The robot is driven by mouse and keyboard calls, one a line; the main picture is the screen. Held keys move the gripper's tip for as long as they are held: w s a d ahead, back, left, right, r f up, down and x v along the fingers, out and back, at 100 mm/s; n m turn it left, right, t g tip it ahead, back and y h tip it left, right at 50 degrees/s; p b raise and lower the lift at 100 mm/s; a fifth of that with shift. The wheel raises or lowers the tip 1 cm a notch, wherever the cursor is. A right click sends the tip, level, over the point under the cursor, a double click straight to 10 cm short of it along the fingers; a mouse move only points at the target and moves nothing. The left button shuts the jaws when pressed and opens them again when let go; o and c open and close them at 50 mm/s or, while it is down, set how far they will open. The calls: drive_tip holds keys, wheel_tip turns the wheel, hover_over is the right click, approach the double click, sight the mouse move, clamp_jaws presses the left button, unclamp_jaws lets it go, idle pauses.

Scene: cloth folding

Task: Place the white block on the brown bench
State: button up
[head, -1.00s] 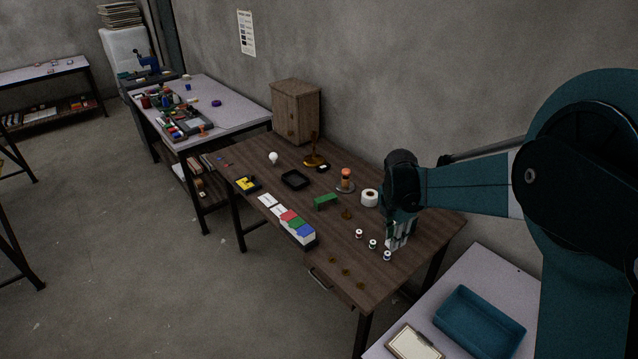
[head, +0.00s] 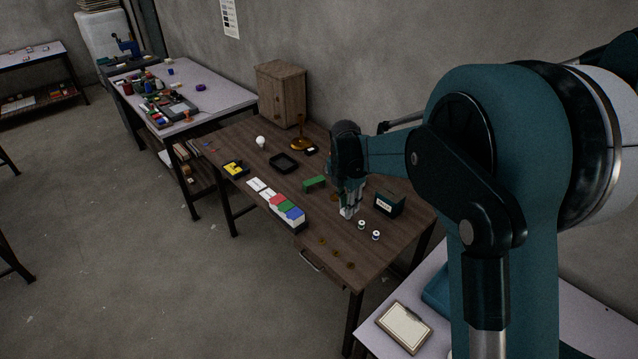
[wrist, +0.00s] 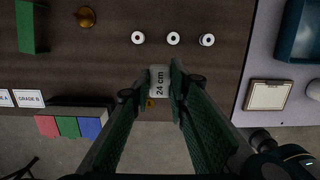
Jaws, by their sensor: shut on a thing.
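The white block (wrist: 159,80), marked "24 cm", is between my gripper's (wrist: 158,88) green fingertips in the wrist view. My gripper is shut on it. In the head view my gripper (head: 349,212) points down over the right half of the brown bench (head: 395,240). I cannot tell the block's exact height above the bench.
Small white spools (head: 376,235) stand right of my gripper. A dark labelled box (head: 389,204) is behind them. A green block (head: 314,183), a black tray (head: 284,163) and coloured blocks (head: 287,210) lie leftward. Brass pieces (head: 336,254) lie at the front.

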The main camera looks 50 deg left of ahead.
hover_over(346, 231)
drive_tip(key=shift+s+f+b, duration=0.15)
drive_tip(key=shift+f+b, duration=0.2)
drive_tip(key=shift+f, duration=2.65)
drive_tip(key=shift+f, duration=1.9)
drive_tip(key=shift+f+b, duration=0.1)
drive_tip(key=shift+b, duration=0.2)
drive_tip(key=o, duration=0.3)
drive_tip(key=shift+f, duration=0.1)
drive_tip(key=o, duration=0.4)
drive_tip(key=shift+o, duration=0.2)
drive_tip(key=shift+r, duration=0.2)
drive_tip(key=r, duration=0.4)
drive_tip(key=s+r+p, duration=0.1)
drive_tip(key=r, duration=0.7)
drive_tip(key=shift+s, duration=0.25)
